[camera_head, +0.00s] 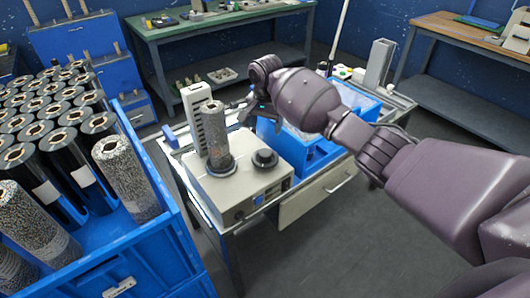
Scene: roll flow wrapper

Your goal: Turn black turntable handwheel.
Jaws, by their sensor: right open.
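The black handwheel (265,158) sits on top of the beige wrapper machine (238,190), right of its turntable. A speckled grey roll (219,145) stands upright on the turntable in front of a white slotted column (193,103). My right arm reaches in from the right edge. My right gripper (250,108) is open, above and behind the handwheel and apart from it, near the roll's upper right side. Its fingertips are small and partly hard to make out. My left gripper is not in view.
A blue crate (155,222) full of dark and speckled rolls fills the left. A blue bin (296,150) stands right of the machine, partly behind my arm. Workbenches stand at the back (222,22) and right (466,35). Open floor lies in front.

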